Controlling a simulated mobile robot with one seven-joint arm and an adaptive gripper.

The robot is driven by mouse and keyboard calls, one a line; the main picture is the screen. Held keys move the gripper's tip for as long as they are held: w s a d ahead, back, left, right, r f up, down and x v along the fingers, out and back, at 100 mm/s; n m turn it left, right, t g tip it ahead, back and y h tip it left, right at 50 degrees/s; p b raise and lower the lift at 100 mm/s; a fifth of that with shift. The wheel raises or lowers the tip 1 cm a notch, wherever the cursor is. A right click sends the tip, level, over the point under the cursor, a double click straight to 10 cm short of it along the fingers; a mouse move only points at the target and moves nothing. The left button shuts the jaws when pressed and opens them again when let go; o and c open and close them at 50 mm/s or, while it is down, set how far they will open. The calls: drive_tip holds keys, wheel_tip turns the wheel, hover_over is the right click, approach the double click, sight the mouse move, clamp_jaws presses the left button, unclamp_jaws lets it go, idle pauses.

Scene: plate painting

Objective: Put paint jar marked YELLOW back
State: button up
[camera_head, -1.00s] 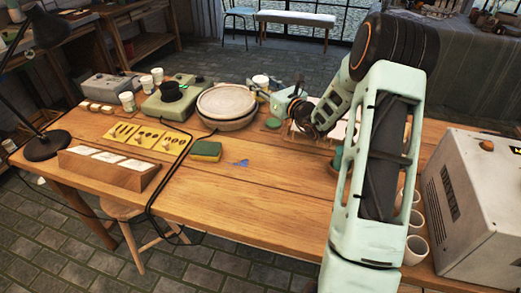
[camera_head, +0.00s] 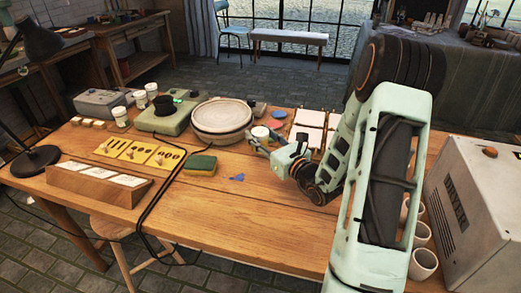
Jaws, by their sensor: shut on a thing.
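My gripper (camera_head: 262,142) is low over the middle of the wooden table, to the right of the stacked plates. It is shut on a small whitish paint jar (camera_head: 260,131). The jar looks roughly upright; its label is too small to read, and I cannot tell whether its base touches the table. A pink disc (camera_head: 275,124) and a blue disc (camera_head: 279,114) lie just behind and to the right of the jar. Other white jars stand at the left, one (camera_head: 121,117) beside the green-grey device and another (camera_head: 151,90) behind it.
The stacked plates (camera_head: 221,136) are close on the gripper's left. A sponge (camera_head: 201,165) and a blue scrap (camera_head: 237,177) lie in front. White tiles (camera_head: 308,118) are behind right.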

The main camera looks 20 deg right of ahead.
drive_tip(key=shift+s+f, duration=0.15)
drive_tip(key=shift+f, duration=0.1)
drive_tip(key=f, duration=0.1)
drive_tip(key=f+b, duration=0.1)
drive_tip(key=f, duration=0.1)
drive_tip(key=shift+s+a+f, duration=0.1)
drive_tip(key=shift+s+f, duration=0.2)
drive_tip(key=shift+f, duration=0.1)
drive_tip(key=shift+r, duration=0.1)
drive_tip(key=o, duration=0.9)
drive_tip(key=shift+f, duration=0.2)
drive_tip(key=o, duration=0.4)
drive_tip(key=shift+o, duration=0.2)
drive_tip(key=shift+r, duration=0.1)
